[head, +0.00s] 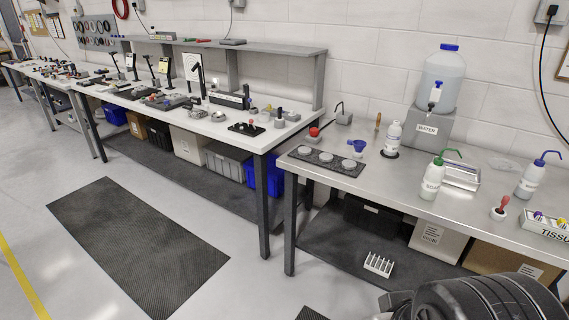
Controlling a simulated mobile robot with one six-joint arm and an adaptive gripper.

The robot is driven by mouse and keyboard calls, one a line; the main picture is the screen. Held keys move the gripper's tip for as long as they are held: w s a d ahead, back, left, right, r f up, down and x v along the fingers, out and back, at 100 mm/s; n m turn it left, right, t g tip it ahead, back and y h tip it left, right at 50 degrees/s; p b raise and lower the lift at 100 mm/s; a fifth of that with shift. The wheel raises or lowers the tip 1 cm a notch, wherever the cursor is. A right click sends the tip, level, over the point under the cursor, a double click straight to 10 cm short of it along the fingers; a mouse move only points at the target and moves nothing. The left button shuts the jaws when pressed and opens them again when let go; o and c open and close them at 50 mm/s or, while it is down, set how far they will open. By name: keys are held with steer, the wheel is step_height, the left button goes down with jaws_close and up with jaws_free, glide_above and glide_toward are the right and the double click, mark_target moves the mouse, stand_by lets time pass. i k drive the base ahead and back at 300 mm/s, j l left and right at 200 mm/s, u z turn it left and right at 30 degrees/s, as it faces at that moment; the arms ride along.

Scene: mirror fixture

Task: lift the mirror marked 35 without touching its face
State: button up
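I cannot make out a mirror marked 35; no number that small is readable in the head view. A dark tray (346,168) with three pale round pieces (326,156) lies at the left end of the near steel bench (400,195); I cannot tell if these are mirrors. Small mounted parts (218,116) stand on the white bench (187,127) further left, too small to identify. My gripper's fingers are not in view. A dark, rounded part of my own arm fills the bottom right corner.
The steel bench holds a water container (442,76), a green-capped bottle (433,179), a blue-capped bottle (529,181), a blue funnel (357,146) and a tissue box (548,226). A white rack (378,265) sits on the lower shelf. A dark mat (135,240) lies on open floor.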

mark_target(347, 165)
steer(key=i+l+u, duration=0.25)
steer(key=l+u, duration=0.15)
steer(key=l, duration=0.95)
steer(key=l+u, duration=0.4)
steer(key=l, duration=0.95)
steer(key=i+u, duration=0.1)
steer(key=u, duration=0.75)
steer(key=i, duration=3.7)
steer(key=i+z, duration=0.2)
steer(key=z, duration=0.2)
steer(key=i+j+z, duration=0.15)
steer(key=z, duration=0.25)
steer(key=i+j+z, duration=0.15)
steer(key=z, duration=0.2)
steer(key=i+j+z, duration=0.15)
steer(key=z, duration=0.25)
steer(key=j+z, duration=0.1)
steer(key=z, duration=2.7)
steer(key=i+l+u, duration=0.2)
